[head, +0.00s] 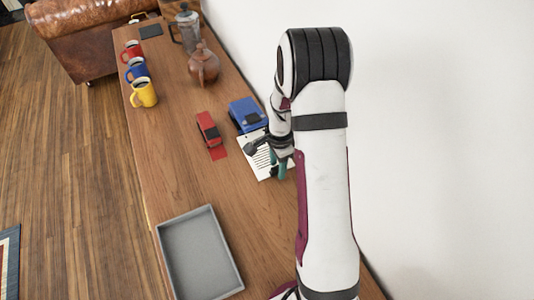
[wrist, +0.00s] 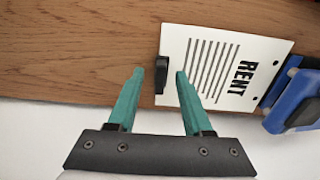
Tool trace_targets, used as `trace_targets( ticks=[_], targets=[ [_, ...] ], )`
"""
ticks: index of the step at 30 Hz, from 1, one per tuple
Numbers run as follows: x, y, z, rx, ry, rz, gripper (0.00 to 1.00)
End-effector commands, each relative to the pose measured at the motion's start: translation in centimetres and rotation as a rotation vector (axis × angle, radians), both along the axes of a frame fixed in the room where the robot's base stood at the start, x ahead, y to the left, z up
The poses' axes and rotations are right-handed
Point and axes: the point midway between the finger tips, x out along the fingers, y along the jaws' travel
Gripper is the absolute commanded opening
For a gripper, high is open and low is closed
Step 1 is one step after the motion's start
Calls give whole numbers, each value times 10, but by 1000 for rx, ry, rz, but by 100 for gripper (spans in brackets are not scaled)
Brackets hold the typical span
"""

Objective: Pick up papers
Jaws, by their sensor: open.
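White papers, the top sheet headed "RENT" (wrist: 240,80) with lines of print, lie flat on the wooden table. In the head view the papers (head: 268,170) are partly hidden by my wrist. A small black piece, perhaps a clip (wrist: 161,84), sits at the papers' left edge in the wrist view. My gripper (wrist: 160,74) is open, with teal fingers and nothing held. Its fingertips appear on either side of the black piece, the right one over the sheet's edge. I cannot tell its height above the table. In the head view the gripper (head: 282,168) is at the papers' lower right.
A blue device (head: 246,113) stands beside the papers, close to the wall. A red device (head: 208,131) lies to their left. An empty grey tray (head: 163,240) is nearer me. Several mugs, a teapot (head: 203,68) and a French press (head: 188,30) stand farther back.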

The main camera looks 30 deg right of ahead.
Motion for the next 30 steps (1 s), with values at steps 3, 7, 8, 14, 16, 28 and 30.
trace_targets(
  ticks=[3,7,8,14,16,28,30],
  targets=[
    [0,0,0,0,-1,0,50],
    [0,0,1,0,-1,0,34],
    [0,0,1,0,-1,0,29],
    [0,0,1,0,0,0,0],
    [0,0,1,0,0,0,0],
    [0,0,4,0,-1,0,0],
    [1,0,11,-1,-3,0,0]
  ],
)
